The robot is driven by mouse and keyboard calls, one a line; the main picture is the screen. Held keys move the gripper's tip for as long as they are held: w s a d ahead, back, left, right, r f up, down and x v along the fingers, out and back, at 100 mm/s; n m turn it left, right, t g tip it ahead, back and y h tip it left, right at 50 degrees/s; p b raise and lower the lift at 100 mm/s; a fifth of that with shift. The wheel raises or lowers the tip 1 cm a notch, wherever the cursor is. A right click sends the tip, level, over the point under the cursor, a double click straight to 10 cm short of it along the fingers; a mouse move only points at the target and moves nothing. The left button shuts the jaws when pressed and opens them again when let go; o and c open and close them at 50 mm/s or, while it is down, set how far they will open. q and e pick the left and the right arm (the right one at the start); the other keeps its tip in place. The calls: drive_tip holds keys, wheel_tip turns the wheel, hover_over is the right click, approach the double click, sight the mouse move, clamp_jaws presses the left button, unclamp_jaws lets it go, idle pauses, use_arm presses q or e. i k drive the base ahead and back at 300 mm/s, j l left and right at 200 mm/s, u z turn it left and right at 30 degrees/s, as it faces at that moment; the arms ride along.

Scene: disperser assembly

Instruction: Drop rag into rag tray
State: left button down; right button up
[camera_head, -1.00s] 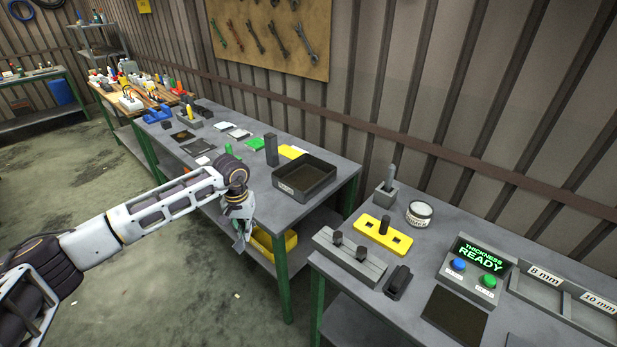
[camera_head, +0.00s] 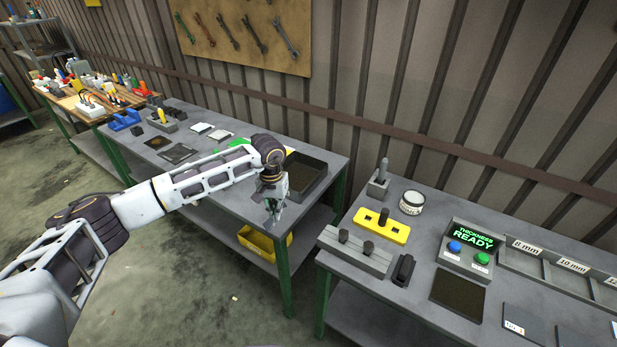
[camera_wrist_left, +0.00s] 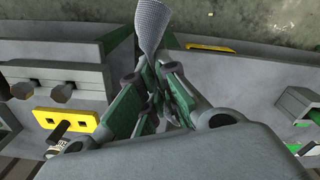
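My left gripper (camera_head: 273,208) is at the front edge of the left grey table, in front of the dark tray (camera_head: 312,182). The tray is open at the top, and my arm hides its left part and its front label. I take it to be the rag tray. In the left wrist view, my left gripper (camera_wrist_left: 155,85) has its green-grey fingers closed on a grey checked rag (camera_wrist_left: 151,28). The rag sticks out past the fingertips. In the head view the rag is too small to make out clearly. My right gripper is not in view.
A yellow bin (camera_head: 258,244) sits on the shelf below the left table. The right table holds a yellow plate (camera_head: 381,228), a grey block fixture (camera_head: 355,252), a round tin (camera_head: 411,203) and a panel reading THICKNESS READY (camera_head: 472,248). A gap separates the two tables.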

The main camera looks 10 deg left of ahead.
sight(306, 172)
drive_tip(key=i+j+z, duration=0.15)
drive_tip(key=j+z, duration=1)
drive_tip(key=j, duration=0.15)
drive_tip(key=i, duration=0.05)
